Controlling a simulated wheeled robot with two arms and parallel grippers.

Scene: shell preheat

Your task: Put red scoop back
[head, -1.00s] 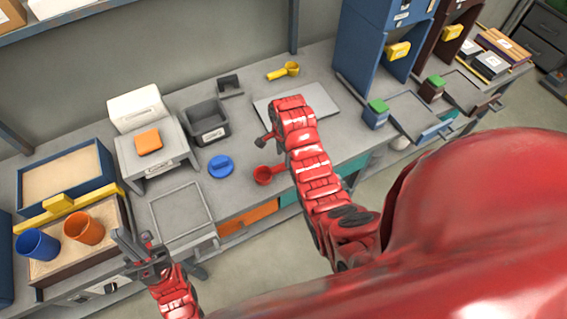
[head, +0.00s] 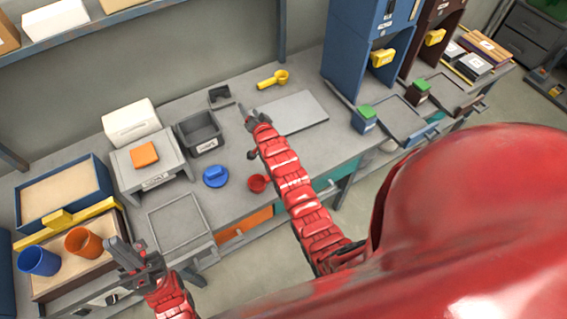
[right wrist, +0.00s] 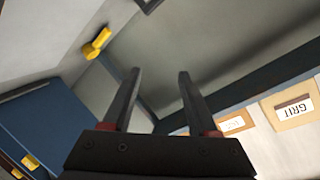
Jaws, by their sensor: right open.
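The red scoop (head: 258,183) lies on the grey workbench, right of a blue lid-like disc. Its cup shows, while my right arm hides the handle side. My right gripper (head: 243,112) is beyond the scoop, near the back of the bench and apart from it. In the right wrist view the right gripper (right wrist: 160,75) is open with nothing between its fingers, and the scoop is not seen there. My left gripper (head: 125,252) is at the lower left beside the orange cup (head: 83,243); its finger gap is unclear.
A yellow scoop (head: 273,79) lies at the back beside a small dark holder (head: 220,96). A grey bin (head: 200,133), blue disc (head: 215,176) and grey plate (head: 292,113) surround the work area. An overhead shelf (head: 75,22) runs at upper left.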

